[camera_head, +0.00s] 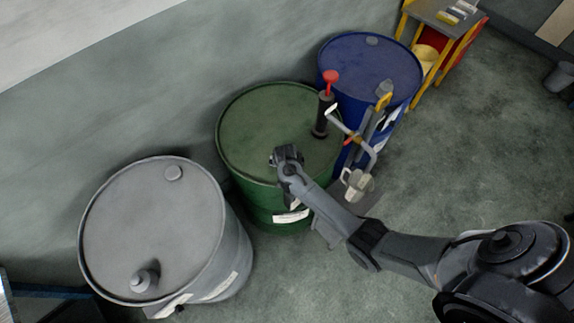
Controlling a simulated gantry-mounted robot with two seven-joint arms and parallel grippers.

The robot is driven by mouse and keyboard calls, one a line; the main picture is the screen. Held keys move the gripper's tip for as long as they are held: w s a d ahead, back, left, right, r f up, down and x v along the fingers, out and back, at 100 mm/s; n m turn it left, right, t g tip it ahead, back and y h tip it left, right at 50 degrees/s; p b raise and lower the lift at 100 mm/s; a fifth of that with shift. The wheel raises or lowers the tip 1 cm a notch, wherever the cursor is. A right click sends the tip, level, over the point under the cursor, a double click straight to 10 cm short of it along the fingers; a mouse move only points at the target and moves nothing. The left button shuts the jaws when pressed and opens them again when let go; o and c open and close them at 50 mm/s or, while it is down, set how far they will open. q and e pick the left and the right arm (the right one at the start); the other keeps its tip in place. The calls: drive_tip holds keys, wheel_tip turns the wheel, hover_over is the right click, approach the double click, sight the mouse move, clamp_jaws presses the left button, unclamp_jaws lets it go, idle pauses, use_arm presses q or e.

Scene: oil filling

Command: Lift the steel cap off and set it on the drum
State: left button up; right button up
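My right gripper (285,154) is over the near part of the green drum's top (262,118), its arm coming in from the lower right. Its fingers are small and dark here, so I cannot tell if they are open or shut. I cannot make out a steel cap at the fingers; the gripper hides that part of the drum top. A black pump with a red handle (325,105) stands upright on the right side of the green drum. My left gripper is not in view.
A grey drum (130,222) with a raised cap (144,280) and a flat cap (173,173) stands at the left. A yellow-framed cart (440,15) is at the back.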

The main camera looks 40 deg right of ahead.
drive_tip(key=shift+w+f, duration=0.1)
drive_tip(key=c, duration=1.1)
drive_tip(key=shift+c, duration=0.3)
